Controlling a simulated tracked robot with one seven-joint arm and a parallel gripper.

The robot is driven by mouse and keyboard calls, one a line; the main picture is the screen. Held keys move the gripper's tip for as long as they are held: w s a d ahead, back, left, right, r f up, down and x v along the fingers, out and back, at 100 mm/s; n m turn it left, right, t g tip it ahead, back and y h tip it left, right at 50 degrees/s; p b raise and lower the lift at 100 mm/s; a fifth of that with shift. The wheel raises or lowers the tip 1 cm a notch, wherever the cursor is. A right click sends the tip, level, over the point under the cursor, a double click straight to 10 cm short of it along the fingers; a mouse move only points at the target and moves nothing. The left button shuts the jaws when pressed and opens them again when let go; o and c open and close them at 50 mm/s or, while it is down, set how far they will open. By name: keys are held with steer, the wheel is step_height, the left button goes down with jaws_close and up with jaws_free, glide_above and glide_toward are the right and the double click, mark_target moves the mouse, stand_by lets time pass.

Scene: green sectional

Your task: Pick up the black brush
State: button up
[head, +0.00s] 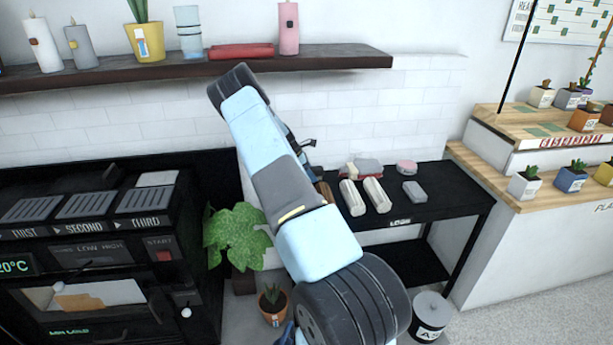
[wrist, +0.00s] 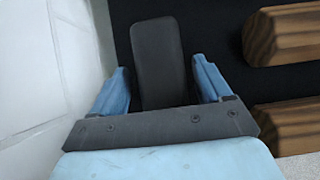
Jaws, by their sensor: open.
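A dark grey-black oblong block, which looks like the black brush (wrist: 158,50), shows in the wrist view. It lies on a black surface, with its long side running away from my gripper. My gripper (wrist: 161,76) is open, with one blue finger to the left of the block and one to the right. The block's near end lies between the fingers in the picture. I cannot tell whether the fingers are level with it or still above it. In the head view my arm hides the gripper's fingers, and I cannot make out the brush for sure.
Two brown wooden pieces (wrist: 284,36) lie to the right in the wrist view. A white tiled wall (wrist: 45,70) is close on the left. The black table (head: 440,205) also holds cream rolls (head: 377,195) and a grey block (head: 413,191). A leafy plant (head: 237,237) stands left of it.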

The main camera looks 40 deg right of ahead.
mark_target(313, 168)
steer(key=shift+d+f, duration=0.1)
steer(key=shift+f, duration=0.05)
steer(key=c, duration=1.1)
steer(key=shift+r, duration=0.5)
step_height(313, 168, up, 3)
steer(key=shift+f, duration=0.2)
steer(key=s+a+r, duration=0.7)
steer(key=a+r, duration=0.2)
steer(key=a, duration=0.3)
steer(key=shift+r, duration=0.2)
steer(key=shift+a, duration=0.1)
